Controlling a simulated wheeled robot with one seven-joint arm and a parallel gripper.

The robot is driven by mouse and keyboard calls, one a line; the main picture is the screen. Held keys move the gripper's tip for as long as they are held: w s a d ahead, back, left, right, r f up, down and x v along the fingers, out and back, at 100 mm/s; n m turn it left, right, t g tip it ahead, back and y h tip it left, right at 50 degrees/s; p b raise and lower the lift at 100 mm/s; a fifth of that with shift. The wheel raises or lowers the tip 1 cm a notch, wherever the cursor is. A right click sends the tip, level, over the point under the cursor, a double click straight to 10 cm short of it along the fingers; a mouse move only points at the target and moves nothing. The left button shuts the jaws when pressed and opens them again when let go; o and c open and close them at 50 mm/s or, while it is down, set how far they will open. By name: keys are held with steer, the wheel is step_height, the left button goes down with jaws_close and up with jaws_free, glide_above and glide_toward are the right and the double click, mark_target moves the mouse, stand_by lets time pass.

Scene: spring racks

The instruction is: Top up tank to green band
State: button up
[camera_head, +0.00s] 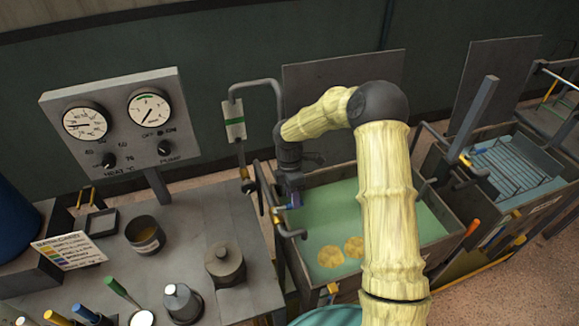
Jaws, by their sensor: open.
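The tank (442,236) holds green liquid with two round yellowish patches (343,251) at its surface. A short pipe with an orange-tipped fitting (291,233) sits at the tank's left rim. My gripper (291,199) is open and points down just above that rim, close to the pipe fitting. I cannot tell whether it touches anything. Its fingertips are small and partly unclear. My forearm hides the tank's middle and part of its right side.
A panel (120,125) with two dials, HEAT and PUMP knobs stands left. The bench below bears a tin (145,236), a lidded pot (225,264), a label card (70,251) and several coloured-handled tools. A second tank (510,165) with a rack stands right.

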step_height(320, 180, up, 16)
steer(key=w+b, duration=0.2)
steer(key=b, duration=0.1)
steer(key=shift+w+a+f, duration=0.2)
steer(key=shift+w+a, duration=0.15)
steer(key=shift+a, duration=0.1)
steer(key=shift+w, duration=0.15)
steer(key=s+d+f+m+t, duration=0.1)
steer(key=s+d+m, duration=0.2)
steer(key=s+m, duration=0.4)
steer(key=s+d+f+m+t, duration=0.2)
steer(key=s+d+m, duration=0.2)
steer(key=s+m, duration=0.3)
steer(key=s+d+f+m+t, duration=0.1)
steer(key=s+d+m, duration=0.2)
steer(key=s+m, duration=0.4)
steer(key=shift+s+d+f+t+y, duration=0.3)
steer(key=shift+s+d+t, duration=0.1)
steer(key=shift+s, duration=0.85)
